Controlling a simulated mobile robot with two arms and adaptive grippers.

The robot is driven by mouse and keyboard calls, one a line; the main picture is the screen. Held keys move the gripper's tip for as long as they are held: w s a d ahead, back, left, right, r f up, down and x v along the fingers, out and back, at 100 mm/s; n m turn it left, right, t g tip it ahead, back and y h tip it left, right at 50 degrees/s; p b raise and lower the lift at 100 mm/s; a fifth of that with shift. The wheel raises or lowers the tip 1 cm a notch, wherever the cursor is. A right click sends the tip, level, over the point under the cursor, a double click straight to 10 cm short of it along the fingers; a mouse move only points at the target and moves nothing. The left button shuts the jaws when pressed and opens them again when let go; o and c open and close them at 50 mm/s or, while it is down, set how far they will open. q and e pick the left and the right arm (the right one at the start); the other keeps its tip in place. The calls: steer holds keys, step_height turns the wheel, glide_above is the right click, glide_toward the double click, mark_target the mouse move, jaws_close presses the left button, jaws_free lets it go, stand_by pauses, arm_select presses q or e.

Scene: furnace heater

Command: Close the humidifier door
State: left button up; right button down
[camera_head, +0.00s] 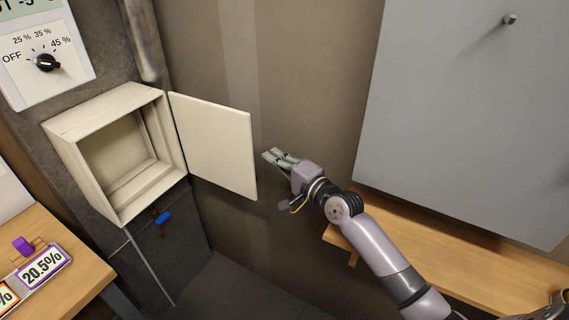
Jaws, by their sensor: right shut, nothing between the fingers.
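The humidifier is a cream box (72,133) on the dark wall at the left, open at the front with an empty inside. Its flat cream door (215,145) is hinged at the box's right edge and stands wide open, swung out to the right. My right gripper (270,156) is shut and empty. It is just right of the door's free edge, with a small gap showing between them in the picture. My left gripper is not in view.
A blue valve handle (163,217) sits below the box. A dial panel (46,55) is above it. A large grey cabinet (460,110) and a wooden shelf (400,215) are at the right. A wooden table (60,285) is at lower left.

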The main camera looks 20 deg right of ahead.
steer(key=shift+x, duration=1.95)
steer(key=shift+s, duration=0.1)
